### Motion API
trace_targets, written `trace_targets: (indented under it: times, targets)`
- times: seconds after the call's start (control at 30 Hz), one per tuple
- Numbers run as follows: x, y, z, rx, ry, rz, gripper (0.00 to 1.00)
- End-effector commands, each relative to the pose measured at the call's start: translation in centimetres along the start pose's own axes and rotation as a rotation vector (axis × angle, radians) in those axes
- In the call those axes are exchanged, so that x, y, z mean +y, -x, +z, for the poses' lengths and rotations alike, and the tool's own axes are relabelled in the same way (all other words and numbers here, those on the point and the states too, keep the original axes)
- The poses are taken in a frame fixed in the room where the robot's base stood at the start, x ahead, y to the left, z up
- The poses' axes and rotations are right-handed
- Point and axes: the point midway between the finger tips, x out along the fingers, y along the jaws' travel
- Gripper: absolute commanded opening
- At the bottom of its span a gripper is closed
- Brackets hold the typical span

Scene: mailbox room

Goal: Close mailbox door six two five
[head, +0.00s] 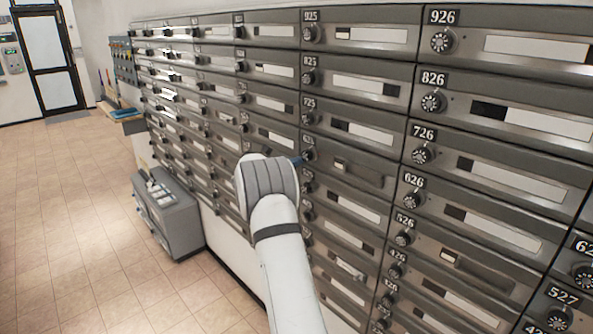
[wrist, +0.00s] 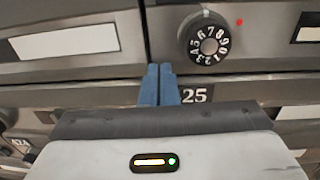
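The door of mailbox 625 (head: 362,176) is in the middle of the bank in the head view, below door 725. It looks about flush with its neighbours, but my gripper partly covers its left end, so I cannot tell if it is fully closed. My gripper (head: 299,159) is at the door's upper left, near its number and dial (head: 309,156). In the wrist view the blue fingertips (wrist: 160,84) are together with nothing between them. They cover the first digit of a label reading "25" (wrist: 195,95). Whether they touch the door is unclear.
Door 725 (head: 358,134) is directly above, and its dial (wrist: 208,42) shows in the wrist view. Door 626 (head: 480,226) is in the column to the right. A grey box-shaped unit (head: 172,215) stands on the floor at left. The tiled floor further left is open.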

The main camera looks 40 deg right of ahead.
Motion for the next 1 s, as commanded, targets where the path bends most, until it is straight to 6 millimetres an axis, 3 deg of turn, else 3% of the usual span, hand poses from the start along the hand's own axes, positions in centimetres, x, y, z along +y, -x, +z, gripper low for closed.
trace_targets:
  times: [0.37,0.57,0.87,1.0]
  targets:
    - [0.2,-0.1,0.7,-0.008,-0.006,0.003,0.0]
    - [0.4,0.8,0.6,-0.012,-0.008,0.006,0.0]
    - [0.9,5.2,-0.2,-0.009,-0.003,0.009,0.0]
    - [1.2,9.0,0.1,-0.007,-0.001,0.013,0.0]
